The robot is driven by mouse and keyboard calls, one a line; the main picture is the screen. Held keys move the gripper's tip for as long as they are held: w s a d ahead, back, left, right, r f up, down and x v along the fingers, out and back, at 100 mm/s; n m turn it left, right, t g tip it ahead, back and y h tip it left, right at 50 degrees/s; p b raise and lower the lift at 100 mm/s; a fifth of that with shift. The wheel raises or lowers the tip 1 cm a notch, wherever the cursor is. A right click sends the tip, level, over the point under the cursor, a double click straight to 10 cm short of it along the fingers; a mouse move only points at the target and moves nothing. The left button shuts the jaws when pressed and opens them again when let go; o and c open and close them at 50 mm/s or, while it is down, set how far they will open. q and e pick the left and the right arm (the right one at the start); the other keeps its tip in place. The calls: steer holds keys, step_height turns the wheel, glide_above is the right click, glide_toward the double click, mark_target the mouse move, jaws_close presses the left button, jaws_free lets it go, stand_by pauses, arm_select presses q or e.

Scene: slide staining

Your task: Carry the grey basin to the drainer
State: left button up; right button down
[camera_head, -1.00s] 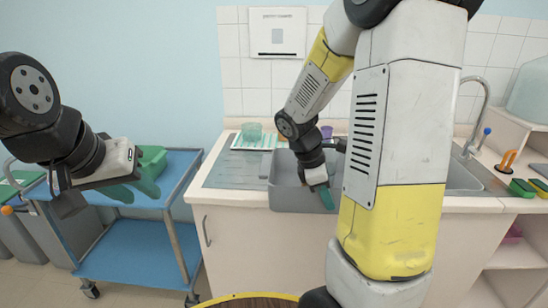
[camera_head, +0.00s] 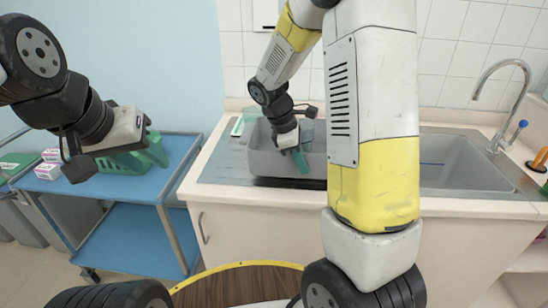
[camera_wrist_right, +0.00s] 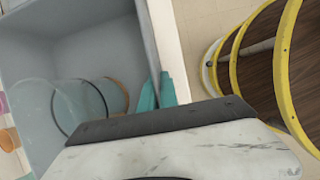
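The grey basin (camera_head: 268,160) is over the ribbed steel drainer (camera_head: 222,168) left of the sink, with a dark shadow along its lower front edge. I cannot tell whether it touches the drainer. My right gripper (camera_head: 301,160) is at its front wall, teal fingers pointing down. In the right wrist view the fingers (camera_wrist_right: 160,92) sit either side of the wall of the basin (camera_wrist_right: 100,42), shut on it. My left gripper (camera_head: 152,152) is empty, its teal fingers seeming apart, in front of a green basket (camera_head: 118,163) on the blue trolley.
Clear glass vessels (camera_wrist_right: 55,110) show by the basin in the wrist view; whether inside it is unclear. The sink (camera_head: 455,165) and its tap (camera_head: 512,85) are to the right. Small white boxes (camera_head: 48,168) lie on the blue trolley (camera_head: 180,150). A round wooden top (camera_head: 240,288) is in front.

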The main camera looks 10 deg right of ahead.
mark_target(282, 169)
steer(key=w+a, duration=0.2)
steer(key=a, duration=0.1)
steer(key=w+a, duration=0.1)
steer(key=w, duration=0.1)
steer(key=shift+w+a+f, duration=0.1)
steer(key=shift+a+f, duration=0.15)
steer(key=shift+a, duration=0.05)
steer(key=shift+w+a+f, duration=0.1)
steer(key=shift+a+f, duration=0.1)
steer(key=shift+f, duration=1.6)
steer(key=c, duration=1.6)
jaws_free()
steer(key=shift+f, duration=0.15)
